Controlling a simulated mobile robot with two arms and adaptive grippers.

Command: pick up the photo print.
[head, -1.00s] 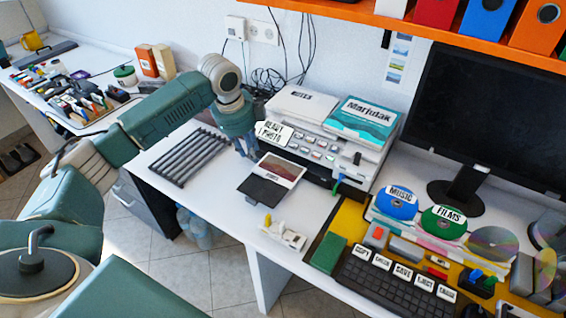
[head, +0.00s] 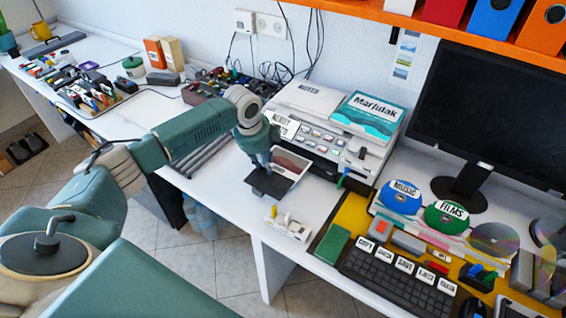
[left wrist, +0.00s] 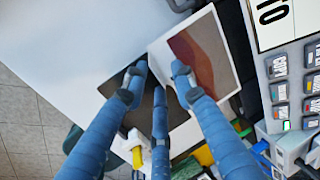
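The photo print (head: 291,163) lies flat on the white desk in front of the printer (head: 318,135). It has a white border and a reddish-brown picture, and it also shows in the left wrist view (left wrist: 204,58). A flat dark pad (head: 270,184) lies beside it on the near side, against or overlapping its edge. My left gripper (head: 261,164) points down over the pad and the print's left edge. In the left wrist view its fingers (left wrist: 160,72) are spread apart with nothing held between them. Whether the fingertips touch anything is unclear. My right gripper is not in view.
A small white item with yellow parts (head: 289,225) stands near the desk's front edge. A keyboard (head: 396,268), a green block (head: 332,244) and labelled discs (head: 446,214) are to the right. Dark rods (head: 208,158) lie on the left. Bare desk (head: 225,185) lies left of the pad.

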